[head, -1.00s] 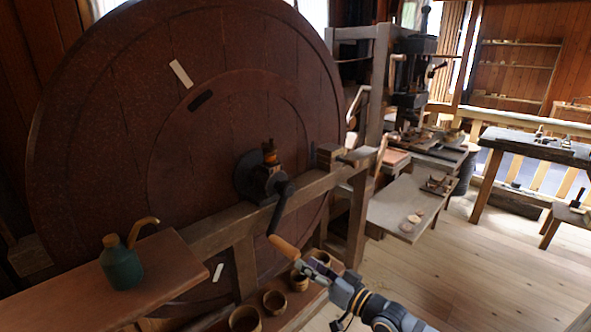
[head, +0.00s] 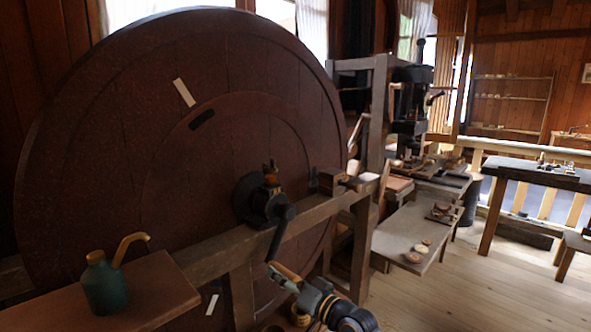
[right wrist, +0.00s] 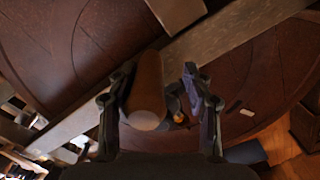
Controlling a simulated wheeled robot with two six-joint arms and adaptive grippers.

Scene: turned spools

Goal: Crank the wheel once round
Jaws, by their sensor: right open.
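The big dark red wooden wheel (head: 110,150) stands upright on the left, with a pale mark and a dark mark on its face. From its hub (head: 262,200) a black crank arm (head: 279,232) hangs down to a wooden handle (head: 288,271). My right gripper (head: 281,278) is at the handle. In the right wrist view the handle (right wrist: 147,88) lies between the open fingers of the gripper (right wrist: 159,76), closer to the left finger. I cannot tell if that finger touches it. The left gripper is not in view.
A wooden beam (head: 215,262) crosses in front of the wheel. A green oil can (head: 104,288) stands on a board (head: 150,305) at lower left. A low bench (head: 410,235) with small turned pieces is right of the wheel. The floor (head: 480,285) at right is clear.

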